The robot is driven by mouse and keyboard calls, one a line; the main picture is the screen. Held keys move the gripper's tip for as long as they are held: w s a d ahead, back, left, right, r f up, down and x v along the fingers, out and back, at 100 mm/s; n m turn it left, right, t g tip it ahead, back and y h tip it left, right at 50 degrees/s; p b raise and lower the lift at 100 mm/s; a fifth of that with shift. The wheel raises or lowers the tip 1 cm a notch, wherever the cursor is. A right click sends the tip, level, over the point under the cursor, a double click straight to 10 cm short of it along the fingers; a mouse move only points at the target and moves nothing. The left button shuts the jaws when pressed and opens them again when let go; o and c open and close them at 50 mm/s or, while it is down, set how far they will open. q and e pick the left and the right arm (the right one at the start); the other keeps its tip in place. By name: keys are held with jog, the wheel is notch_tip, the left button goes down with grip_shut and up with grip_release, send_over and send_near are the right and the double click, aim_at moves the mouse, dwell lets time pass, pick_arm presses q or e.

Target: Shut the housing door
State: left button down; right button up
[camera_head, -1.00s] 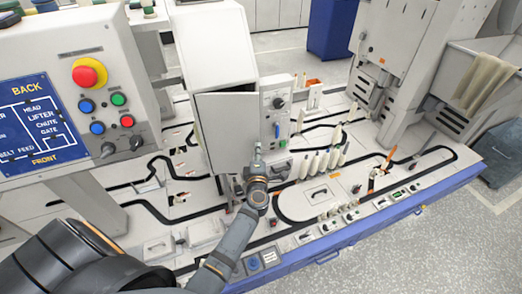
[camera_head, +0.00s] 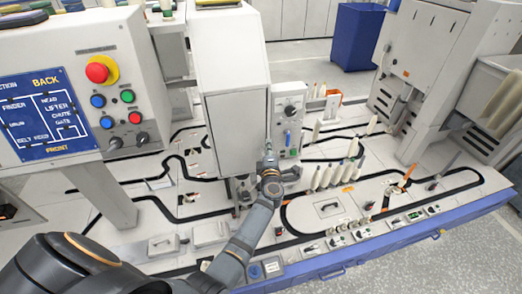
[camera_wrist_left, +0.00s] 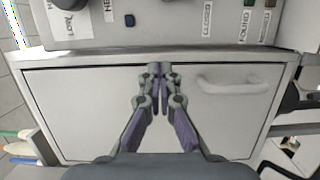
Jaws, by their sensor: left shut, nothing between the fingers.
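The housing door (camera_head: 236,133) is a pale flat panel on the front of the tall white housing (camera_head: 228,50). It sits flush or nearly flush with its frame; I cannot tell whether it is fully latched. The wrist view shows the door (camera_wrist_left: 90,105) filling the middle, with a thin dark line along its upper edge and a white bar handle (camera_wrist_left: 233,84). My left gripper (camera_head: 268,160) is shut and empty at the door's lower right. In the wrist view its fingertips (camera_wrist_left: 159,70) overlap the panel beside the handle; contact is unclear. My right gripper is not in view.
A control box (camera_head: 290,115) with a knob and buttons adjoins the housing's right side. Several pale bobbins (camera_head: 330,175) stand on the tray deck to the right. A large button panel (camera_head: 75,90) stands at the left. The blue-edged table (camera_head: 400,228) runs along the front.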

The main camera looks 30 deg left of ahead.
pick_arm(q)
jog(key=shift+a, duration=0.15)
jog(key=r, duration=1)
jog(key=shift+s+a, duration=0.2)
jog(key=shift+a, duration=0.05)
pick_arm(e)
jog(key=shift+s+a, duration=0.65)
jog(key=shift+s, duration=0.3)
